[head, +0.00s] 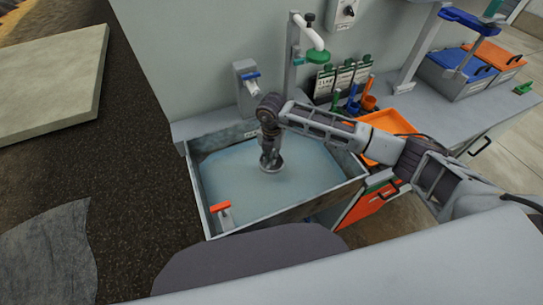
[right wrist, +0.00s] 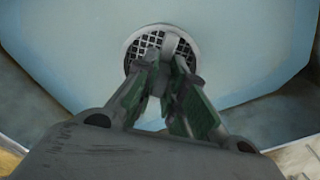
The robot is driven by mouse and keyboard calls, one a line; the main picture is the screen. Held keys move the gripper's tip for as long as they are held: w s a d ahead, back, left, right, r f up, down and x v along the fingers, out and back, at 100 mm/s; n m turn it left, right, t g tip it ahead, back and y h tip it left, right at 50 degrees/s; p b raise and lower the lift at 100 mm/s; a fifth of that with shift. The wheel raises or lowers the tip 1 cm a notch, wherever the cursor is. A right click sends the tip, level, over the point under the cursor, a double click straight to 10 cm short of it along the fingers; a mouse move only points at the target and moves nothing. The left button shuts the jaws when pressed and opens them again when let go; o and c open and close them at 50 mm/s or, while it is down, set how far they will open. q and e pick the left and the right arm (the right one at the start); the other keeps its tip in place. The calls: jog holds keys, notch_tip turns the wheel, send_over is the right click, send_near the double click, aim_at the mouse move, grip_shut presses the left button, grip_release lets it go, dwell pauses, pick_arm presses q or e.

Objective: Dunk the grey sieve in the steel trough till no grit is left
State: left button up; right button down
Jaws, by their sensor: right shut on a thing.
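The steel trough (head: 335,197) stands against the wall and holds pale blue water. My right gripper (head: 270,150) points straight down over the middle of the trough. Its fingers, with green pads, are shut on the grey sieve (right wrist: 143,42) in the right wrist view. The sieve is round with a pale rim and a dark mesh; it also shows below the gripper in the head view (head: 271,166). It is at or very near the water surface; I cannot tell how deep. Any grit on the mesh is too small to tell. My left gripper is out of view.
An orange-handled fitting (head: 221,211) sits at the trough's near left corner. A blue-handled tap (head: 250,82) and a green-ended spout (head: 316,54) are on the wall side. An orange tray (head: 378,124) lies on the counter to the right, partly behind my right arm.

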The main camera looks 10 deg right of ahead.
jog(key=shift+r+p, duration=0.6)
jog(key=shift+r, duration=0.5)
pick_arm(q)
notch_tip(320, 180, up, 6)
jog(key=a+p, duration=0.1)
jog(key=p, duration=0.3)
pick_arm(e)
jog(key=shift+r, duration=3.9)
